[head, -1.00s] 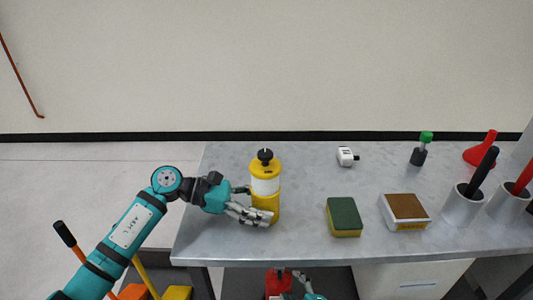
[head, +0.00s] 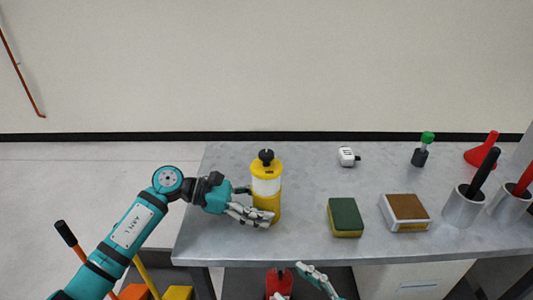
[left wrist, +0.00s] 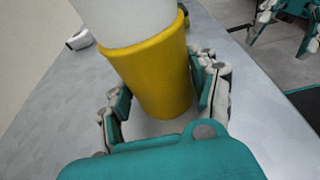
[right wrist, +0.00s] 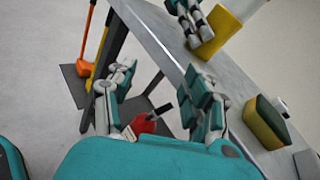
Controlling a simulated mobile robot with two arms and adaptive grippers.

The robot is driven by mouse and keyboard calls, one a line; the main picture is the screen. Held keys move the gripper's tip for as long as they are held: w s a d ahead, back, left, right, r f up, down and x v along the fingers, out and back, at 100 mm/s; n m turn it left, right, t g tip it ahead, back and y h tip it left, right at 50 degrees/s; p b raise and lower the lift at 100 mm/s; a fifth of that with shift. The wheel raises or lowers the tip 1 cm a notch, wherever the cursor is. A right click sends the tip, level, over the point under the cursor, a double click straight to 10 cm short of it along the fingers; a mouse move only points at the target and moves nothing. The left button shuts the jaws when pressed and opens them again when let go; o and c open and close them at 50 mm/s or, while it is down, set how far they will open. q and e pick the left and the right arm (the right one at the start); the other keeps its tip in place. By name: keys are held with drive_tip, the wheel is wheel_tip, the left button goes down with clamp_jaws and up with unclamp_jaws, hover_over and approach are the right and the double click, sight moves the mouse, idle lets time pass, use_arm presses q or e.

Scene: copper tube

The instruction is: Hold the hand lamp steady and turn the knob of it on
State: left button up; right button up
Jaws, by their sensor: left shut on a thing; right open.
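The hand lamp (head: 266,187) is yellow with a white middle and a black knob (head: 266,156) on top. It stands upright on the grey table. My left gripper (head: 252,213) is shut on the lamp's lower yellow body from the left; the left wrist view shows the fingers on both sides of the yellow base (left wrist: 155,80). My right gripper (head: 300,283) is open and empty, low in front of the table's front edge. In the right wrist view its fingers (right wrist: 158,100) are apart, with the lamp base (right wrist: 222,32) beyond, at the upper right.
A green and yellow sponge (head: 345,217) and a box with a brown top (head: 405,210) lie right of the lamp. A white device (head: 347,156) and a green-capped bottle (head: 422,150) stand behind. A red object (head: 278,284) is below the table edge. The table between lamp and sponge is clear.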

drive_tip(key=w+d+r+m, duration=0.1)
drive_tip(key=w+d+r, duration=0.1)
drive_tip(key=w+r, duration=0.65)
drive_tip(key=m+t+y, duration=0.1)
drive_tip(key=m+y, duration=0.1)
approach(272, 157)
drive_tip(key=x, duration=1)
drive_tip(key=shift+w+a, duration=0.2)
drive_tip(key=shift+a, duration=0.05)
drive_tip(key=shift+w+a, duration=0.3)
drive_tip(key=shift+w, duration=0.05)
clamp_jaws()
